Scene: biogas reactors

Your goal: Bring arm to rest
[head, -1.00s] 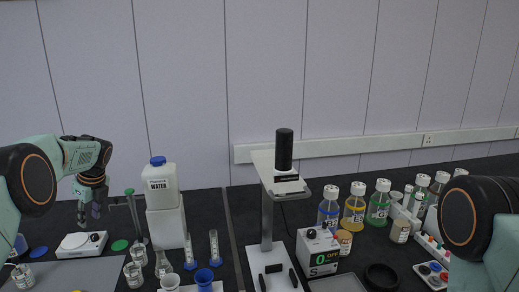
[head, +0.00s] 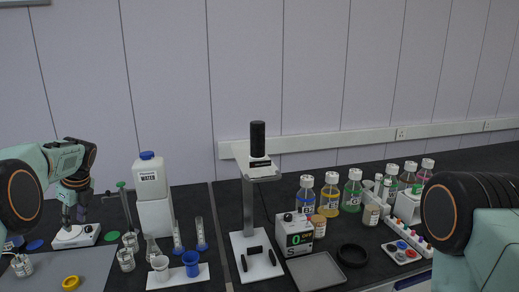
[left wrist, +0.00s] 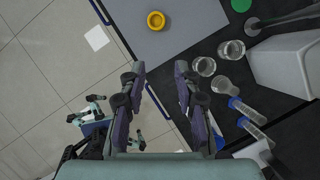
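My left gripper (head: 73,213) hangs at the left of the head view, in front of the white flat device with a dial (head: 75,236). In the left wrist view its two fingers (left wrist: 159,70) stand apart with nothing between them, so it is open and empty. That view shows the grey mat (left wrist: 190,35), the bench edge and the tiled floor beyond the fingers. My right arm (head: 465,222) shows at the right edge of the head view, bent at a joint. Its gripper is out of frame.
A yellow ring (head: 71,282) lies on the grey mat. Glass beakers (head: 126,259), a blue cup (head: 191,263) and a white water container (head: 151,178) stand to its right. A stand (head: 249,205), a heater box (head: 297,234) and several bottles (head: 352,191) fill the bench's right part.

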